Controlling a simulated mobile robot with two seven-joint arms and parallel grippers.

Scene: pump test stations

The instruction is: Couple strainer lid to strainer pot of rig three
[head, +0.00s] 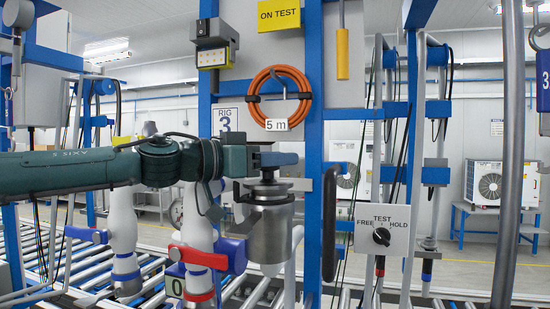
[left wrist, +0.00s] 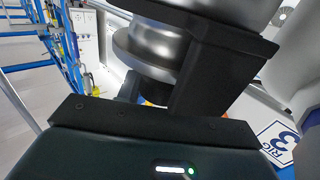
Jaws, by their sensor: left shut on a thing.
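My left gripper (head: 278,159) reaches in from the left and is shut on the strainer lid (head: 268,188), a grey metal disc with a narrow neck at its top. The lid is directly above the strainer pot (head: 271,238), a grey metal cylinder in front of the blue rig post. The two look close together and roughly in line; I cannot tell whether the lid is fully seated. In the left wrist view the black fingers (left wrist: 165,88) are around a round metal part with a flange; its far side is hidden. My right gripper is not in view.
A blue post (head: 317,160) stands right beside the pot. An orange hose coil (head: 279,97) hangs above. White pipes (head: 196,240) with coloured bands stand left of the pot. A FREE/HOLD test switch box (head: 381,230) is at the right. A rig 3 sign (head: 226,122) is behind my arm.

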